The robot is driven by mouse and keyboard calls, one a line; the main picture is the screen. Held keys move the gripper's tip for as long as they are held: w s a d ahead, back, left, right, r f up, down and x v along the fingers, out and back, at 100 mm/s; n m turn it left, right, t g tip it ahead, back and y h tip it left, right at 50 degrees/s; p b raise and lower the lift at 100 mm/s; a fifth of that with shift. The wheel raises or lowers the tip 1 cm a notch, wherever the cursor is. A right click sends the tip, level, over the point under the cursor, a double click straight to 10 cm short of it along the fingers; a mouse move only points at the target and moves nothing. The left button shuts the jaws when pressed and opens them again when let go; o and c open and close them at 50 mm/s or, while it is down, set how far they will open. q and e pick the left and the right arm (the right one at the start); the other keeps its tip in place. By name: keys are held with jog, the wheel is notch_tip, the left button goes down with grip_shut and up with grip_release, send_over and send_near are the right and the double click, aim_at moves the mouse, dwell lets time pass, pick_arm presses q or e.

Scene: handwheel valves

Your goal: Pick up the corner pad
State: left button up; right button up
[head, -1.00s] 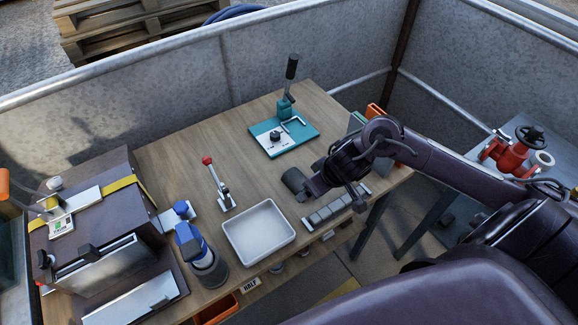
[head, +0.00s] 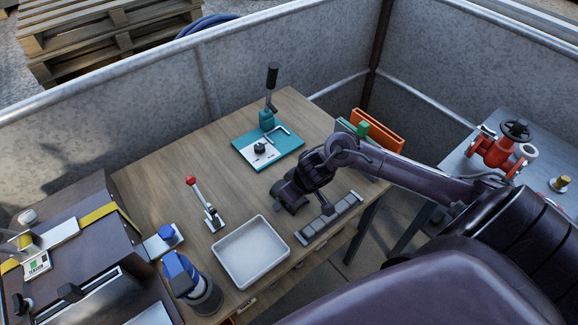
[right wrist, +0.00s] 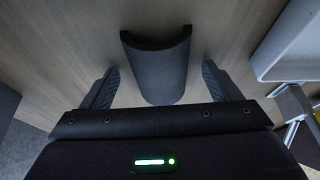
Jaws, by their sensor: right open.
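The corner pad (right wrist: 158,85) is a dark grey curved piece, like half a tube, on the wooden tabletop in the right wrist view. My right gripper (right wrist: 160,70) is open, with one finger on each side of the pad and a gap on both sides. In the head view my right gripper (head: 292,192) is low over the table, between the teal plate and the white tray. It largely hides the pad there. My left gripper is not in view.
The white tray (head: 250,252) and a row of grey blocks (head: 330,218) are close to my right gripper. A teal plate with a lever press (head: 268,148) stands behind it. A red-knobbed lever (head: 205,205) stands to the left. Open wood lies between these.

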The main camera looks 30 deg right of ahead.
jog(key=shift+c, duration=0.6)
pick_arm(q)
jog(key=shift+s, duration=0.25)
pick_arm(e)
jog(key=c, duration=1)
jog(key=shift+r, duration=0.1)
